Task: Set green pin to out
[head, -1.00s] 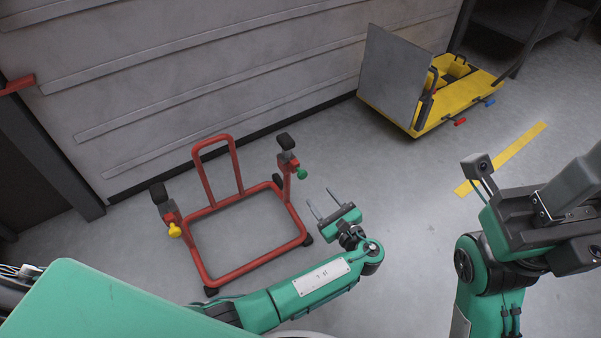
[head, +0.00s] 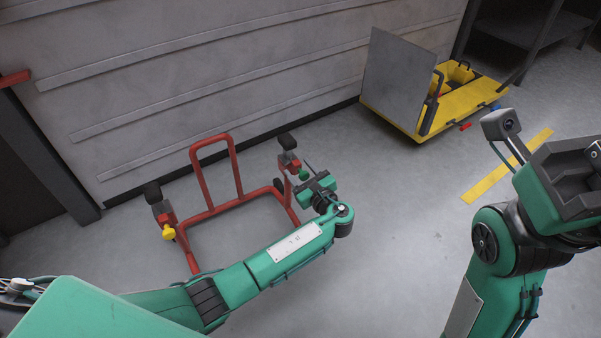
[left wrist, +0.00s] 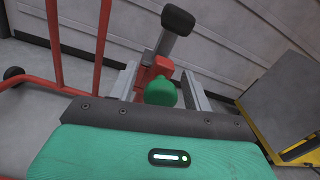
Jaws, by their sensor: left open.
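The green pin (head: 303,174) is a small green knob on the right upright of a red motorcycle stand (head: 215,165). In the left wrist view the green pin (left wrist: 161,92) sits in front of the red bracket, below a black-capped post (left wrist: 177,22). My left gripper (head: 304,176) is open at the right upright. Its two fingers (left wrist: 159,84) show on either side of the green pin, with a gap to each. I cannot tell the depth between fingertips and pin. My right arm is at the right edge of the head view; its fingers are not visible.
A yellow pin (head: 169,232) is on the stand's left upright. A yellow lift (head: 450,100) with a grey upright plate stands at the back right. A grey panelled wall (head: 220,80) runs behind the stand. The floor between stand and lift is clear.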

